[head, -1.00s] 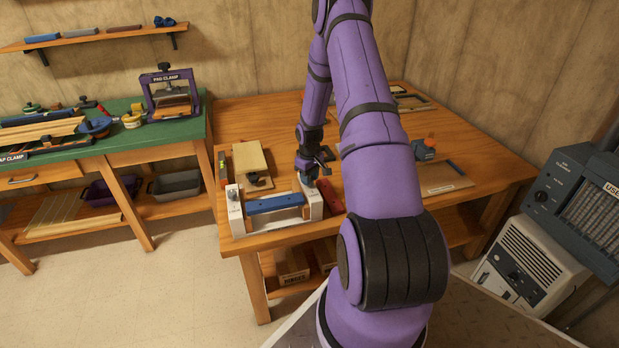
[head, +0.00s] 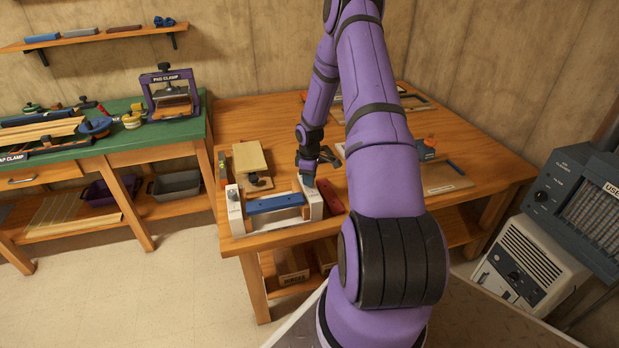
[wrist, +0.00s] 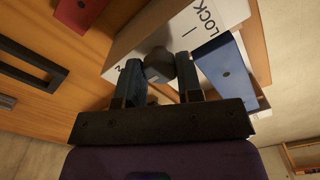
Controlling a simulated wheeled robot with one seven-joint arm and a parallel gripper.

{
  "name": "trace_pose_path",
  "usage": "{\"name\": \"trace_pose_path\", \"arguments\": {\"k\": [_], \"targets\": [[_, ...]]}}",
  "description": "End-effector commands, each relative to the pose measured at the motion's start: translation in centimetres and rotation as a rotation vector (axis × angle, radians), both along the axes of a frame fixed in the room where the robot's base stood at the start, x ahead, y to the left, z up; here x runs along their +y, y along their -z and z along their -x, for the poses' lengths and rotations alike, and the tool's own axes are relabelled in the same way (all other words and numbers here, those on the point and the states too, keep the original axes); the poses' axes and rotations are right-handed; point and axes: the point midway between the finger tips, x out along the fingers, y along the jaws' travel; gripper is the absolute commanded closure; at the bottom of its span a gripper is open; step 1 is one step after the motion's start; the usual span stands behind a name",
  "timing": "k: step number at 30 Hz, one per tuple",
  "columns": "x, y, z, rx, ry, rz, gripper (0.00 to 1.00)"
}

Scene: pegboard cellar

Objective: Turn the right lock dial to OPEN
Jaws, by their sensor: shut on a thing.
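A jig with two white end blocks stands at the front left of the wooden table. Its right end block (head: 313,205) has my gripper (head: 307,183) over its top. In the wrist view, my gripper (wrist: 160,73) is shut on a dark round lock dial (wrist: 158,64), with one finger on each side. The white face (wrist: 190,32) beside it shows the word LOCK and a short line mark. Other lettering is mostly hidden by the fingers, so the dial's setting cannot be read. The left end block (head: 236,212) stands apart from my gripper.
A blue bar (head: 275,203) lies between the end blocks. A red block (head: 331,197) lies close to the right of the jig. A wooden board (head: 249,158) lies behind it. The table's front edge is close to the jig.

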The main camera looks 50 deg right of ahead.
Motion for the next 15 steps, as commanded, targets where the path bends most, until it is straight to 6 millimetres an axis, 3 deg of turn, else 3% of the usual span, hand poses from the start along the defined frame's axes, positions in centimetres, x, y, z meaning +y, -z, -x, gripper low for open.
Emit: {"name": "trace_pose_path", "arguments": {"k": [11, 12, 15], "targets": [[-0.05, -0.05, -0.05, -0.002, -0.006, 0.001, 0.91], [-0.05, -0.04, -0.05, -0.001, -0.006, 0.002, 0.62], [-0.05, -0.04, -0.04, 0.0, -0.005, 0.001, 0.41]]}}
